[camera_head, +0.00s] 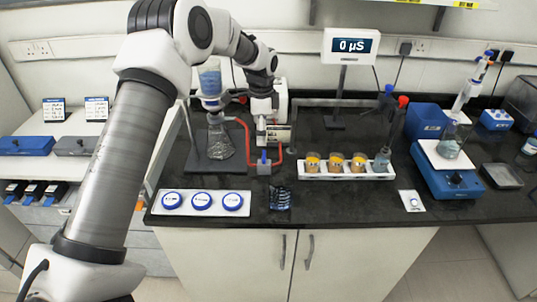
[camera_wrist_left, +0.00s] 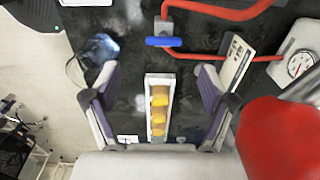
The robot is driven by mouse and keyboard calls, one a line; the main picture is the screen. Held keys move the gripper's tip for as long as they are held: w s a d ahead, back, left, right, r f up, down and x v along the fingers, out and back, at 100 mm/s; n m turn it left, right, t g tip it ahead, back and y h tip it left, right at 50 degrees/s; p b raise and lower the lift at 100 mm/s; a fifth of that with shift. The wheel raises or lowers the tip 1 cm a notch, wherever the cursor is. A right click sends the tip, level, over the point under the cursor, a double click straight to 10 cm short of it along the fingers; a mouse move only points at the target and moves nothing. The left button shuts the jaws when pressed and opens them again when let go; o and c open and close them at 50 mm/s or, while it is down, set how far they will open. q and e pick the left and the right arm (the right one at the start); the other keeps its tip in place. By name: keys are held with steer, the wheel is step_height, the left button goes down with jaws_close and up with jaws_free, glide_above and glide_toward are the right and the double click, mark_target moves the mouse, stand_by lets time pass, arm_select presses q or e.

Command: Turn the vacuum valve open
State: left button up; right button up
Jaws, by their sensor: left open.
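The vacuum valve (camera_head: 264,168) is a small grey block with a blue handle, joined to red tubing, on the dark bench. In the left wrist view its blue handle (camera_wrist_left: 163,42) lies crosswise in the picture, above the middle. My left gripper (camera_head: 272,136) is above and behind the valve in the head view. In the left wrist view its two fingers (camera_wrist_left: 157,85) are spread wide, with nothing between them touching; the handle lies beyond the fingertips, apart from them. My right gripper is in neither view.
Red tubing (camera_head: 246,130) runs to a flask (camera_head: 219,140) on a stand left of the valve. A round gauge (camera_wrist_left: 299,64) and large red object (camera_wrist_left: 280,138) sit at the wrist view's right. Blue-rimmed dishes (camera_head: 202,201) lie in front.

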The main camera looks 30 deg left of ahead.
mark_target(264, 155)
arm_select(q)
steer(key=f, duration=0.2)
steer(key=w+f+p, duration=0.1)
steer(key=f, duration=0.1)
steer(key=shift+w, duration=0.15)
steer(key=f, duration=0.2)
steer(key=f+p, duration=0.1)
steer(key=shift+s+f, duration=0.4)
steer(key=shift+w+f+p, duration=0.1)
steer(key=shift+f+p, duration=0.2)
steer(key=shift+w+f, duration=0.15)
steer(key=shift+f, duration=0.05)
steer(key=shift+r, duration=0.1)
steer(key=c, duration=1.2)
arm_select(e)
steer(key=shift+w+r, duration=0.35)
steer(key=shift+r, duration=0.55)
